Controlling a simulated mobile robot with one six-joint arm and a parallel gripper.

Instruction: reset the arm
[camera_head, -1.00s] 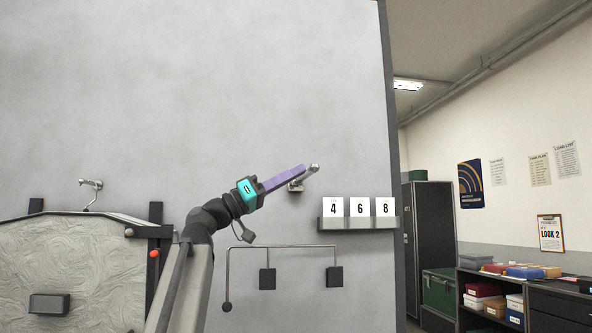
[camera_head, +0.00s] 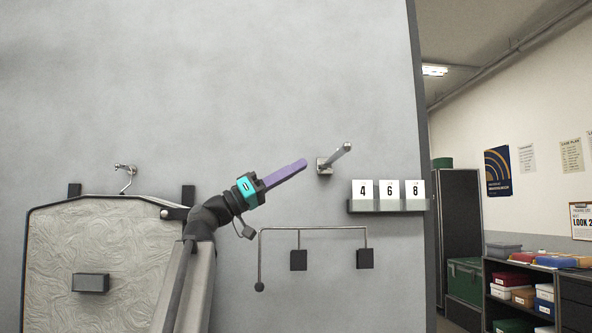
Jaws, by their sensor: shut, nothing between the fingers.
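My gripper (camera_head: 304,164) is raised in front of the grey wall, near the middle of the view. Its purple fingers are together, with nothing between them, and point up and to the right. A metal peg on a small wall plate (camera_head: 325,166) sits just right of the fingertips, with a visible gap in the picture. My arm rises from the lower edge and covers part of the wall and the right side of the textured panel.
A shelf (camera_head: 390,206) with number cards 4, 6, 8 is right of the peg. A bent rod with two dark blocks (camera_head: 299,260) hangs below. A framed textured panel (camera_head: 85,240) and a hook (camera_head: 125,178) are at left. Storage shelves (camera_head: 520,300) stand at far right.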

